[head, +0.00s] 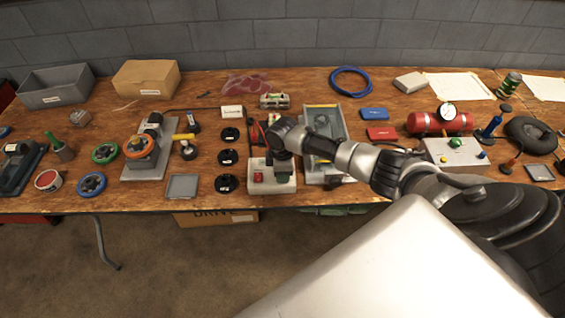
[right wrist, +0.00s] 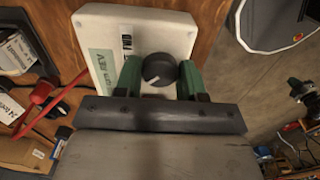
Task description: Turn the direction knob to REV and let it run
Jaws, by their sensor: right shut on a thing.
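The control box (head: 262,190) is pale, with a red button (head: 258,177) on its left part, and sits at the bench's front edge. My right gripper (head: 281,172) reaches down over the box's right part and hides the knob in the head view. In the right wrist view the black round knob (right wrist: 158,69) sits between the green fingers of my right gripper (right wrist: 159,78), which is shut on it. A white pointer mark on the knob faces lower left in that view. The box's labels (right wrist: 103,68) are too blurred to read surely. My left gripper is not in view.
A grey tray fixture (head: 340,128) stands right of the box, close to my right arm. Several black discs (head: 228,157) lie to the left. A red cylinder with a gauge (head: 425,123) and a grey box with a green knob (head: 456,152) stand farther right.

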